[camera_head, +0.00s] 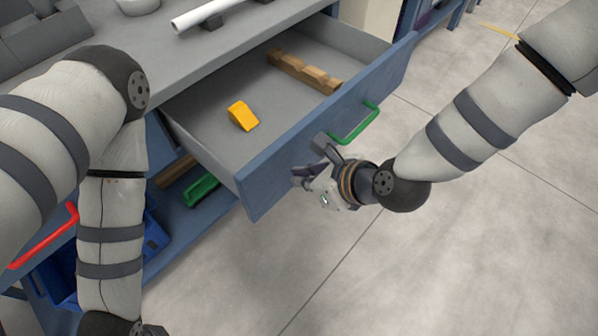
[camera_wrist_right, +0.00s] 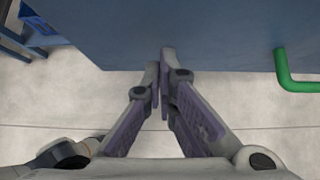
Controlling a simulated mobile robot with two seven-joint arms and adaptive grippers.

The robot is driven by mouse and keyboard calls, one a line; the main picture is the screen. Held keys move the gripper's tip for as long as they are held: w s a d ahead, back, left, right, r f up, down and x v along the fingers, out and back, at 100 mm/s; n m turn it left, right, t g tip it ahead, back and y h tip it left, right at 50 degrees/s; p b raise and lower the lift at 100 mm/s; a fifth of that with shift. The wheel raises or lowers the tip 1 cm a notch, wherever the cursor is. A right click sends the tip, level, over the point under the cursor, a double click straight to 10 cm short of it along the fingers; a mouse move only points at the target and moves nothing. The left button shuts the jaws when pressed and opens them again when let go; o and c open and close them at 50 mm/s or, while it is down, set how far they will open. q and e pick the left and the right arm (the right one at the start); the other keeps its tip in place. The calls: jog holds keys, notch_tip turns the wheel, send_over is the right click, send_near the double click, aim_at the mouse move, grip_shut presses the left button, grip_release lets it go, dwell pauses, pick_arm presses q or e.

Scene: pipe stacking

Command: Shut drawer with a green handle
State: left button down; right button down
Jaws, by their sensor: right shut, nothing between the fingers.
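The blue-fronted drawer (camera_head: 270,170) is pulled out from the workbench. Its green handle (camera_head: 357,124) is on the front panel, and it also shows at the right edge of the right wrist view (camera_wrist_right: 290,72). My right gripper (camera_head: 308,164) is shut and empty at the drawer front, to the left of the handle. In the right wrist view its fingertips (camera_wrist_right: 166,62) are at the lower edge of the blue panel (camera_wrist_right: 190,25); I cannot tell if they touch it. My left arm comes down at the left; its gripper is out of view.
Inside the drawer lie a yellow wedge (camera_head: 242,116) and a wooden notched block (camera_head: 304,72). A white pipe (camera_head: 207,14) lies on the grey benchtop (camera_head: 165,60). The floor to the right is clear.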

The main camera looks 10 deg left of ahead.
jog(key=shift+w+a, duration=0.35)
jog(key=shift+a, duration=0.1)
jog(key=shift+w+a, duration=0.1)
